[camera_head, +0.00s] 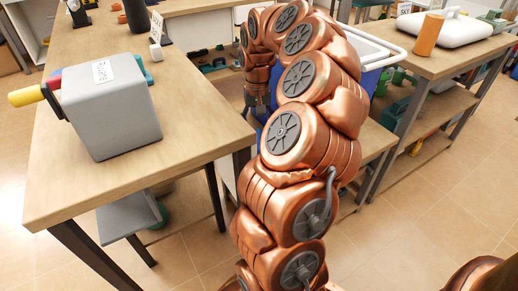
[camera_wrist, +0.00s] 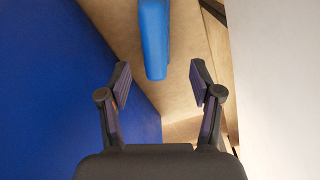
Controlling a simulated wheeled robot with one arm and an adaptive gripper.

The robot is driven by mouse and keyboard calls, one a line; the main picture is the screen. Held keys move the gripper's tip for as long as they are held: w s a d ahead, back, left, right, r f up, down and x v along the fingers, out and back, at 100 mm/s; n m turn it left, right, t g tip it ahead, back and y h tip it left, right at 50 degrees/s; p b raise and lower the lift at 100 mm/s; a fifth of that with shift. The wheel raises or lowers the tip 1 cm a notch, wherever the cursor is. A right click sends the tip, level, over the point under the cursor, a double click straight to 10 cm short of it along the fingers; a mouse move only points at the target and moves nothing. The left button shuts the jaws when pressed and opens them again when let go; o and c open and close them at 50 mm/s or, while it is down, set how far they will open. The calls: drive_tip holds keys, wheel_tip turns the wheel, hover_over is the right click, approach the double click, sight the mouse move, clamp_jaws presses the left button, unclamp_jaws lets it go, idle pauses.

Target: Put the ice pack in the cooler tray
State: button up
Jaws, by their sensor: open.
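A light blue slab, which looks like the ice pack (camera_wrist: 154,38), shows at the top middle of the wrist view. My gripper (camera_wrist: 160,80) is open, and the near end of the slab appears between its fingertips. No contact shows, and I cannot tell the depth between them. In the head view a blue box with a white rim (camera_head: 378,42), likely the cooler, stands behind my arm and is partly hidden. A large dark blue surface (camera_wrist: 65,85) fills the left of the wrist view, probably the cooler's side. In the head view my arm hides the ice pack.
A wooden table (camera_head: 190,110) at left holds a grey box (camera_head: 112,108) with coloured handles. A wooden table at right (camera_head: 440,55) carries a white case (camera_head: 455,27) and an orange cylinder (camera_head: 427,34). A white surface (camera_wrist: 275,80) borders the right of the wrist view.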

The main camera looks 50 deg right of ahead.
sight(259, 138)
drive_tip(key=f, duration=0.1)
drive_tip(key=f+b, duration=0.1)
drive_tip(key=f, duration=0.1)
drive_tip(key=f+b, duration=0.1)
drive_tip(key=f, duration=0.1)
drive_tip(key=shift+s+d, duration=0.2)
drive_tip(key=shift+d, duration=0.1)
drive_tip(key=shift+r, duration=0.1)
clamp_jaws()
idle(0.4)
